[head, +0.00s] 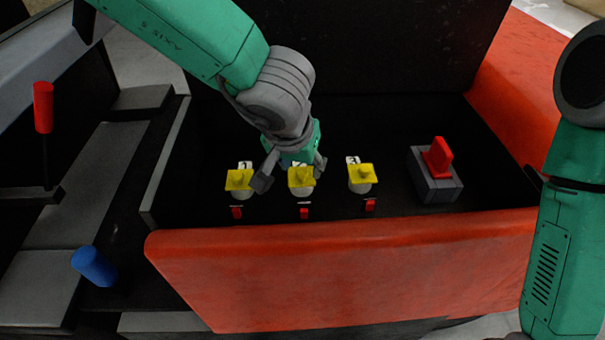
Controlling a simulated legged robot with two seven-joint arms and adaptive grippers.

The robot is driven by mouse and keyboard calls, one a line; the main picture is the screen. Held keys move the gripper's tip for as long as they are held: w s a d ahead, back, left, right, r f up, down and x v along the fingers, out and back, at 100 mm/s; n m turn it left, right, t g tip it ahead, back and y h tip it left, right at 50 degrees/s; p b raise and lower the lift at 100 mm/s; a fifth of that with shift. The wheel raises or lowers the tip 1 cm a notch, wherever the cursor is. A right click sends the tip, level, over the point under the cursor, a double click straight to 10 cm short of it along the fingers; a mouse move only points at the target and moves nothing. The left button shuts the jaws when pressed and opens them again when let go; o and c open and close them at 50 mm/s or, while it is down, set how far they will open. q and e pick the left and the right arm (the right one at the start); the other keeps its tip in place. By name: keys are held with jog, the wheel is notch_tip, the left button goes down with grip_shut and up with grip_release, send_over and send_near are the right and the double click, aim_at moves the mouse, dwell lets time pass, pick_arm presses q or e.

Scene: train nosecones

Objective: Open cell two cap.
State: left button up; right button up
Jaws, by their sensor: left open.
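Three yellow caps on pale round cells stand in a row in the dark box. The middle cap (301,179) is level and looks closed, with its number label mostly hidden behind my gripper. My left gripper (291,176) reaches down from above, open, with one finger to the left of the middle cap and the other at its right side. I cannot tell whether the fingers touch it. The left cap (239,180) sits close to the left finger. The right cap (361,173) stands apart. My right arm shows at the right edge, but its gripper is out of view.
Small red switches (304,213) sit in front of the cells. A grey block with a red lever (437,157) stands to the right. The orange front wall (340,270) borders the box. A red-handled lever (43,107) and a blue handle (94,266) are at left.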

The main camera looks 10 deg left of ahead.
pick_arm(q)
jog(key=shift+x, duration=1)
